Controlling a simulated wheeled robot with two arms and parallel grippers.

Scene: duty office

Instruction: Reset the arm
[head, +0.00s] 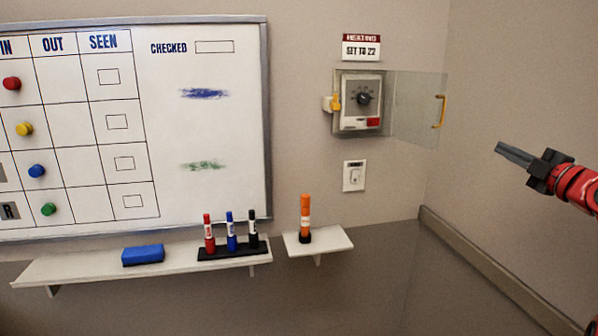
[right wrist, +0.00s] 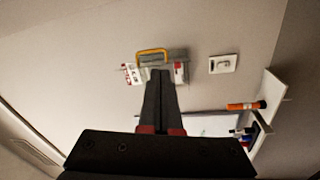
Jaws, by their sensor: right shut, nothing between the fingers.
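My right gripper (head: 514,155) reaches in from the right edge of the head view on a red and black arm. Its fingers are shut and empty, pointing left toward the wall. It hangs in free air to the right of the open clear cover (head: 415,108) of the thermostat box. In the right wrist view the shut fingers (right wrist: 161,78) point toward the thermostat box, which looks upside down there; the tips overlap it in the picture, but the head view shows them apart. My left gripper is not in view.
The thermostat (head: 362,102) has a black dial, with a light switch (head: 354,176) below it. A whiteboard (head: 225,130) with coloured magnets hangs at left. Shelves below hold a blue eraser (head: 142,255), several markers and an orange marker (head: 305,216). The right wall is bare.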

